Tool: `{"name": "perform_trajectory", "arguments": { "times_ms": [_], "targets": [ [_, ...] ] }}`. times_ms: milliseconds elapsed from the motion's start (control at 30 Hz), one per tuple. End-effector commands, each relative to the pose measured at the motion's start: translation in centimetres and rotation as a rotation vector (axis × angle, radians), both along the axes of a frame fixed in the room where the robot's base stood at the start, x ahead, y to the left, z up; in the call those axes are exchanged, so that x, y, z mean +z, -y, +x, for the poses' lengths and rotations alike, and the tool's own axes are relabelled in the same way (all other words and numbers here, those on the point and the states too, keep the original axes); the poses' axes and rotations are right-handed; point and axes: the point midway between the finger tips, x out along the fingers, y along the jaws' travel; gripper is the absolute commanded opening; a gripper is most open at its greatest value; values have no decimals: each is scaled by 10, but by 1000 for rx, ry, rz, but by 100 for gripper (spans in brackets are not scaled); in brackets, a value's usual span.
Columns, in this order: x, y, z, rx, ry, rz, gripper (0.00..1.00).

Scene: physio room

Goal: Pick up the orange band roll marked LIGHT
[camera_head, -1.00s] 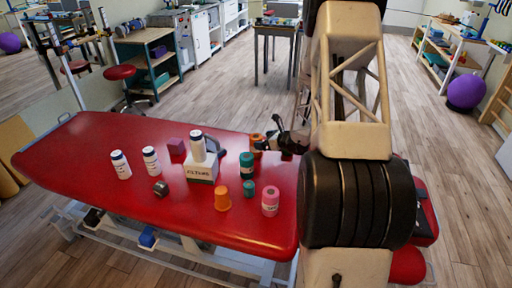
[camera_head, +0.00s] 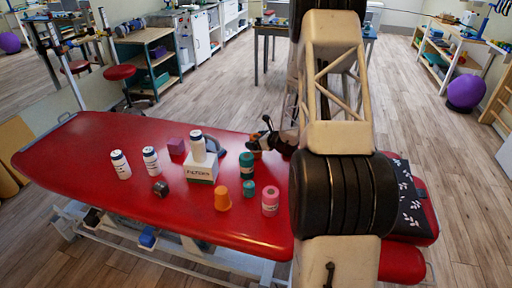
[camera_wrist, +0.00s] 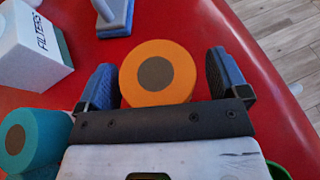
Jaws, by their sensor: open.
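An orange band roll (camera_wrist: 157,72) with a grey core shows end-on in the wrist view, on the red table. No LIGHT marking is readable on it. In the head view the orange roll (camera_head: 254,144) is largely hidden by my gripper (camera_head: 268,137). My gripper (camera_wrist: 161,60) is open, with one blue-grey finger on each side of the roll. The left finger is very close to the roll; whether it touches, I cannot tell. A clear gap with red table shows between the roll and the right finger.
Close by are a teal roll (camera_head: 247,166), a pink roll (camera_head: 270,201) and an orange cup-like piece (camera_head: 222,197). A blue-based tool (camera_wrist: 114,18) lies beyond the orange roll. Table right of it is bare.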

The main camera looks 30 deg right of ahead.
Motion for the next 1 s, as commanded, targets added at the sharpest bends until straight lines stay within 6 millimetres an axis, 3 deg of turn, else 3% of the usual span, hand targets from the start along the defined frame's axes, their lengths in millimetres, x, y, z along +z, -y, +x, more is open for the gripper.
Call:
{"name": "perform_trajectory", "arguments": {
  "times_ms": [533,933,1000],
  "targets": [
    [0,0,0,0,0,0,91],
    [0,0,0,0,0,0,30],
    [0,0,0,0,1,0,30]
  ]
}}
